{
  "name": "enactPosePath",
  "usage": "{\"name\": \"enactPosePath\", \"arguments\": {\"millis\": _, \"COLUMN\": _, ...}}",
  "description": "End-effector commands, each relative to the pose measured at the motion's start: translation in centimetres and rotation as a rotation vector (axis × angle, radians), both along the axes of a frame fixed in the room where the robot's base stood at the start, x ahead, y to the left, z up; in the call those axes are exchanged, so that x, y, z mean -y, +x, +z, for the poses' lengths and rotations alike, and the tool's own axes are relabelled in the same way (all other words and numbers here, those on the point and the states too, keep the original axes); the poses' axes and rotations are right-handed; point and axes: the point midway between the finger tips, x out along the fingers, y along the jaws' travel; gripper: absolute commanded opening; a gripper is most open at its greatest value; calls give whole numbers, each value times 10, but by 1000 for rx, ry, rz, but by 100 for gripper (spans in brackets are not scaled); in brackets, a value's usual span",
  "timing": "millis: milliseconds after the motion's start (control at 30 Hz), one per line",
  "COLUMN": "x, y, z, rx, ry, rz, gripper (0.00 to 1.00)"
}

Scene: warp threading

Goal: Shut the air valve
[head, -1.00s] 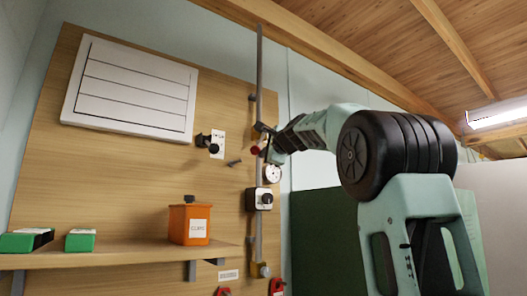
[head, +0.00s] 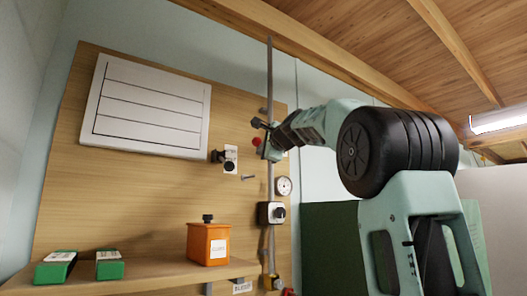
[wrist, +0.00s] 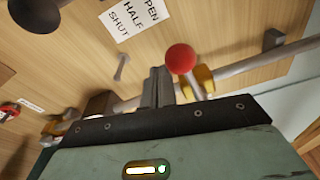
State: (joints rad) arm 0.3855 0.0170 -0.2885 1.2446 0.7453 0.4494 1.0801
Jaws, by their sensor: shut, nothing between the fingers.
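The air valve has a brass-coloured body (wrist: 200,80) on the grey vertical pipe (head: 269,85). Its short lever ends in a red ball (wrist: 180,58), which also shows in the head view (head: 256,142). The lever sticks out from the pipe towards the card reading OPEN, HALF, SHUT (wrist: 135,18); this card also shows in the head view (head: 231,160). My gripper (wrist: 158,88) is shut and empty. Its fingers are beside the lever, on the lower side of the ball; I cannot tell whether they touch it. The gripper (head: 266,150) partly hides the valve in the head view.
A black knob (head: 217,157) and a small peg (head: 248,177) stick out of the board left of the pipe. A gauge (head: 283,186) and a boxed dial (head: 271,213) are lower on the pipe.

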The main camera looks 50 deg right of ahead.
Motion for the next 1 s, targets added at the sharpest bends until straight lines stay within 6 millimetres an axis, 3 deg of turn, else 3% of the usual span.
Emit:
{"name": "enactPosePath", "arguments": {"millis": 300, "x": -3, "y": 0, "z": 13, "rx": 1, "ry": -2, "rz": 0, "gripper": 0}}
{"name": "enactPosePath", "arguments": {"millis": 1000, "x": -4, "y": 1, "z": 16, "rx": 12, "ry": -4, "rz": -2, "gripper": 0}}
